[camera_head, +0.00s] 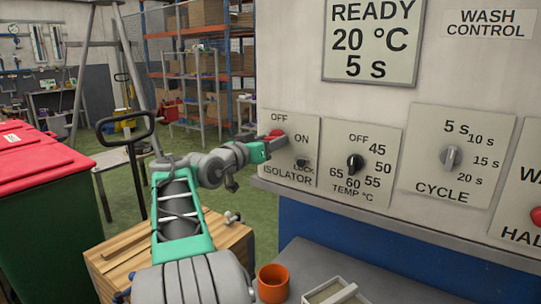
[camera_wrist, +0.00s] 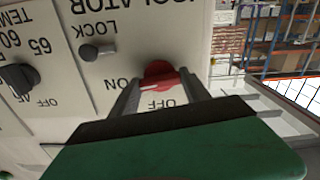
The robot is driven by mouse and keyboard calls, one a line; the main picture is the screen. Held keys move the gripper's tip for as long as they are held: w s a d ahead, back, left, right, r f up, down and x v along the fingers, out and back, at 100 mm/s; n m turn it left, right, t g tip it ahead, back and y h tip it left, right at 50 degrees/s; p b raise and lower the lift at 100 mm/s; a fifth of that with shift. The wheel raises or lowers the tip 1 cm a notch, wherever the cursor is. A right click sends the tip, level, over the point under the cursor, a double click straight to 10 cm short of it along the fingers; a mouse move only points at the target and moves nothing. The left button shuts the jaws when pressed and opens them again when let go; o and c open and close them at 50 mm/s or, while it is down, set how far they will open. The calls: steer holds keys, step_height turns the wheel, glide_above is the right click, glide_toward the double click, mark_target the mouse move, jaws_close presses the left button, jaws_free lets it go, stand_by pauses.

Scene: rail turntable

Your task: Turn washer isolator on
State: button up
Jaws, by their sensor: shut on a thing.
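The washer isolator panel (camera_head: 306,137) is a pale plate on the machine front, marked OFF, ON and LOCK. Its red isolator knob (camera_wrist: 158,73) shows in the wrist view, where the panel appears upside down. My gripper (camera_wrist: 160,86) is shut on this knob, one grey finger on each side. A pale mark shows on the knob, but I cannot tell exactly which label it points at. In the head view my gripper (camera_head: 267,145) reaches the panel from the left and partly covers the knob. A small grey lock knob (camera_wrist: 92,52) sits beside it, below the ON label in the head view.
A black temperature dial (camera_head: 355,163) and grey cycle dial (camera_head: 451,158) sit to the right. The display (camera_head: 372,40) reads READY, 20 °C, 5 s. An orange cup (camera_head: 272,283) and a tray (camera_head: 337,293) stand below. A red-lidded green bin (camera_head: 45,200) is at left.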

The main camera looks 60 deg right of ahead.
steer(key=shift+f+m+b, duration=0.15)
steer(key=shift+m+b, duration=0.65)
steer(key=o, duration=1.4)
steer(key=a, duration=0.5)
steer(key=w+a, duration=0.1)
steer(key=a, duration=0.1)
steer(key=shift+w+a, duration=0.1)
steer(key=shift+a, duration=0.25)
